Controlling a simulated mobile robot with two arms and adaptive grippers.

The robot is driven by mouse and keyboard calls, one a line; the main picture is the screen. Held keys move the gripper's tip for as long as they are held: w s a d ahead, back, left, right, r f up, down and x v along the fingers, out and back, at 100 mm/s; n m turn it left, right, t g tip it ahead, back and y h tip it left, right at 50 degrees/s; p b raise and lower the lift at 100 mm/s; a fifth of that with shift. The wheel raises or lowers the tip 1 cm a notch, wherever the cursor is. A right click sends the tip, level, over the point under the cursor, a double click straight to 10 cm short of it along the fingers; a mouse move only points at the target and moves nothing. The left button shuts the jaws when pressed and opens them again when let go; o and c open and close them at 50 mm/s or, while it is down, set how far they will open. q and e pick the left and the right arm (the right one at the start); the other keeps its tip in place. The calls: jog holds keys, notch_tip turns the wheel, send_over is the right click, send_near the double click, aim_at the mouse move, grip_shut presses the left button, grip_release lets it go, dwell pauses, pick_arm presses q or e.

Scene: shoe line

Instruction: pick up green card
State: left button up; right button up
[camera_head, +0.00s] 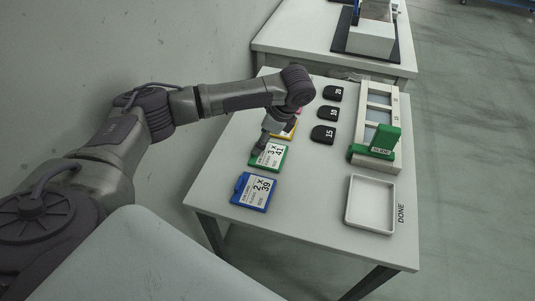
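The green card (268,157), with a white label reading "3 X 41", lies on the white table between a blue card and a yellow card. My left gripper (259,149) points down at the green card's upper left edge and covers a little of it. Its fingers are small and dark here, so I cannot tell whether they are open or touch the card. My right gripper is not in view.
The blue card (254,192) lies in front, the partly hidden yellow card (289,131) behind. Black numbered pieces (323,134) lie mid-table. A white frame (364,114) with a green guide block (384,141) and an empty white tray (371,203) are at right.

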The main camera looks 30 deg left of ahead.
aim_at(268, 153)
pick_arm(q)
jog(key=x, duration=0.4)
jog(key=shift+a, duration=0.15)
jog(key=c, duration=1.2)
jog(key=shift+c, duration=0.2)
